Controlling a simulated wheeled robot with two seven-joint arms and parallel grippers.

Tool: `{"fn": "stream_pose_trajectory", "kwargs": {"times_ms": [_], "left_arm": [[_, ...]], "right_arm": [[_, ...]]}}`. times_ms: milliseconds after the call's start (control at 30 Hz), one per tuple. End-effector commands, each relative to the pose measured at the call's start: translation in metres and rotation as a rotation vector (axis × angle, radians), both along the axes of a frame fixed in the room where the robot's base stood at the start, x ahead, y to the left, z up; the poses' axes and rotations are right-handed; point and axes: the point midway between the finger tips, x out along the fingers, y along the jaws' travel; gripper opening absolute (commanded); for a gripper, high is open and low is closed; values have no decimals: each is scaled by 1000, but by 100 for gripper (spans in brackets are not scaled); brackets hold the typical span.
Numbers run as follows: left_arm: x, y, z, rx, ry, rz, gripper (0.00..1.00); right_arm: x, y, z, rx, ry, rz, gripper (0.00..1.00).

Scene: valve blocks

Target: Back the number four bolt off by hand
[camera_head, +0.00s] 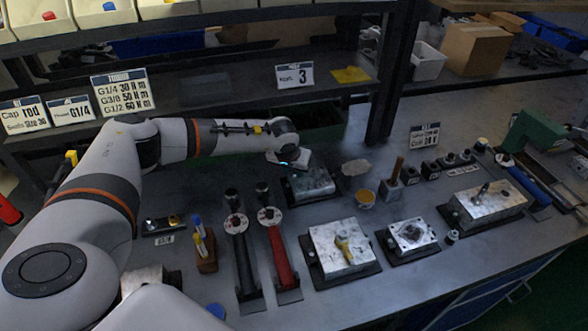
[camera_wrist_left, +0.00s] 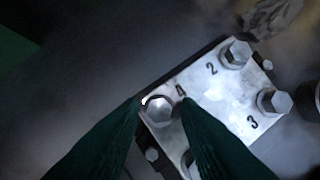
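The metal valve block (camera_head: 312,184) stands on the bench below my left gripper (camera_head: 290,160). In the left wrist view its plate (camera_wrist_left: 205,100) carries hex bolts beside the stamped numbers 2, 3 and 4. The number four bolt (camera_wrist_left: 158,109) sits between the two dark green fingertips of my left gripper (camera_wrist_left: 162,103). The fingers look open, with a small gap beside the bolt head on the right. The number two bolt (camera_wrist_left: 237,53) and number three bolt (camera_wrist_left: 274,101) are clear of the fingers. Another bolt is partly hidden behind the right finger. My right gripper is not in view.
A block with a yellow-handled valve (camera_head: 342,246) and another metal block (camera_head: 411,236) stand nearer the front. A yellow cup (camera_head: 365,197) and a wooden-handled tool (camera_head: 394,172) are to the right. Black and red torque-type tools (camera_head: 280,256) lie front left.

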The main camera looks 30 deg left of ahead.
Motion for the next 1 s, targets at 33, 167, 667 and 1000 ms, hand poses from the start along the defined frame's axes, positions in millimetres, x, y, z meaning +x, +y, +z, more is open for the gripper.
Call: {"fn": "stream_pose_trajectory", "kwargs": {"times_ms": [33, 167, 667, 1000], "left_arm": [[0, 1, 0, 0, 0, -34, 30], [0, 1, 0, 0, 0, -102, 30], [-1, 2, -1, 1, 0, -118, 30], [-1, 1, 0, 1, 0, -118, 0]], "right_arm": [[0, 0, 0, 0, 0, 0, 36], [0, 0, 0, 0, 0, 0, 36], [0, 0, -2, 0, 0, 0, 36], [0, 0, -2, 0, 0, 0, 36]]}}
